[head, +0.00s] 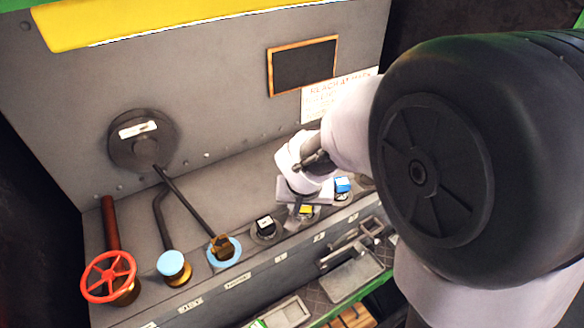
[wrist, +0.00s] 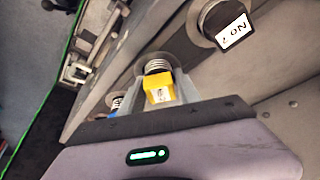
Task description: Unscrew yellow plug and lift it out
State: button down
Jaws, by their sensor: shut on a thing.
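The yellow plug (head: 305,210) sits in the row on the ledge, between a black plug (head: 265,225) and a blue plug (head: 343,184). My gripper (head: 303,206) reaches down over it from above. In the wrist view the yellow plug (wrist: 160,90) is between the two grey fingers of my gripper (wrist: 161,82), which is shut on it. Silvery screw thread shows beside its yellow head. The gripper hides part of the plug in the head view, and I cannot tell how far the thread is out of its hole.
The black plug with a white label (wrist: 234,33) is close beside the gripper in the wrist view. A red valve wheel (head: 109,277), a blue-topped knob (head: 171,264) and a long lever (head: 190,205) stand to the left. A metal tray (head: 350,278) is below the ledge.

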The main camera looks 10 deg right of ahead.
dwell(0.4)
jog(key=shift+r+n+p, duration=0.15)
jog(key=shift+n+p, duration=0.35)
jog(key=shift+p, duration=0.6)
jog(key=shift+n+y+p, duration=0.4)
jog(key=shift+n+p, duration=0.2)
jog(key=shift+p, duration=0.6)
jog(key=p, duration=0.2)
jog(key=shift+n+p, duration=0.4)
